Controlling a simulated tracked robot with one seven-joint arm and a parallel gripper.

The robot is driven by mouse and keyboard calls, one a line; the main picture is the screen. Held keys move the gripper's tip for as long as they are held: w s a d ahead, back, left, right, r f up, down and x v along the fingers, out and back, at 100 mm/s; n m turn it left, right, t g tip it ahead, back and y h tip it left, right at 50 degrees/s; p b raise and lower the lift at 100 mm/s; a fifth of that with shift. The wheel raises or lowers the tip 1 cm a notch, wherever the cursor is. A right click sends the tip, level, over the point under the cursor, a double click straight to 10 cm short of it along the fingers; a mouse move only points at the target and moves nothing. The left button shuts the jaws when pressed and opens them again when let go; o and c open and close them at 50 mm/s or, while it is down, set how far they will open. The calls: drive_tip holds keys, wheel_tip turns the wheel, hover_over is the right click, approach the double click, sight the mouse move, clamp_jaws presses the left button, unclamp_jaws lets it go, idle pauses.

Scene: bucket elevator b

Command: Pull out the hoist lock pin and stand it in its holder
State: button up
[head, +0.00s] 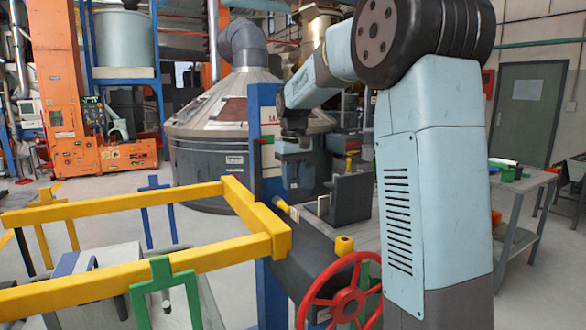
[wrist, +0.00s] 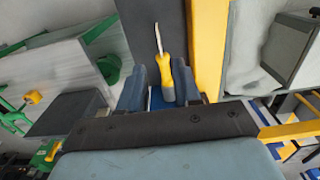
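My gripper (head: 300,188) hangs fingers-down above the dark machine top in the head view. In the wrist view its two blue fingers (wrist: 160,90) stand apart, with a gap between them. A screwdriver-like piece with a yellow handle (wrist: 164,70) and thin pale shaft shows in that gap, over a dark panel; I see no finger closed on it. A similar yellow-handled piece (head: 284,207) shows below my gripper in the head view. A short yellow cylinder (head: 344,244) stands upright near the red wheel. I cannot tell for sure which piece is the lock pin or its holder.
A yellow rail frame (head: 150,198) runs close beside the dark top; its beam (wrist: 210,45) is right of my fingers. A red handwheel (head: 342,294) is at front. A dark block (head: 350,199) stands right of my gripper. A side table (head: 520,180) is farther right.

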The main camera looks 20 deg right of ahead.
sight(294, 209)
wheel_tip(294, 209, down, 10)
drive_tip(key=shift+r, duration=0.25)
drive_tip(key=shift+c, duration=0.3)
clamp_jaws()
idle(0.4)
